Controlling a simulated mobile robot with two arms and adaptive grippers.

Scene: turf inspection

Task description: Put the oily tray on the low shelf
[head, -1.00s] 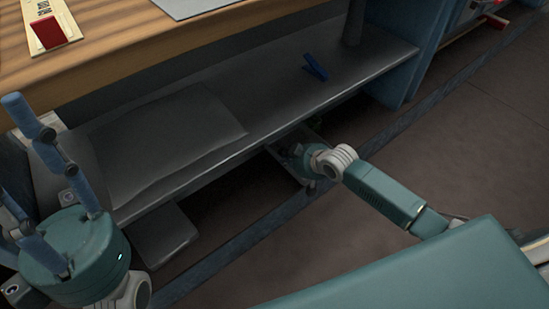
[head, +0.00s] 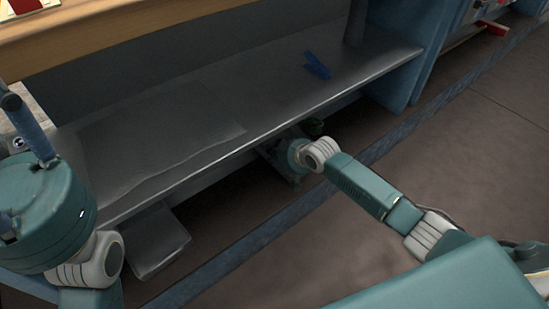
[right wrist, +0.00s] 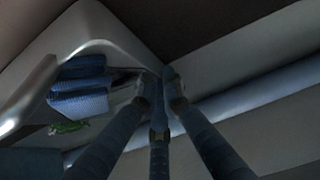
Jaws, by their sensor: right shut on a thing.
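The tray shows in the right wrist view (right wrist: 36,88) as a grey tray with a pale rim. A blue ribbed thing (right wrist: 80,85) and a small green thing (right wrist: 68,127) lie in it. My right gripper (right wrist: 160,85) is shut at the tray's corner. In the head view the right gripper (head: 287,155) is low, below the front edge of the low shelf (head: 275,100), which hides part of the tray (head: 270,157). My left gripper (head: 30,125) is at the left edge, partly cut off, its visible fingers apart and empty.
A flat grey sheet (head: 165,130) covers the shelf's left part. A blue clip-like thing (head: 317,66) lies towards its right. The shelf between them is bare. A wooden worktop (head: 150,20) overhangs it. A grey flat thing (head: 155,240) sits low beneath the shelf's left end.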

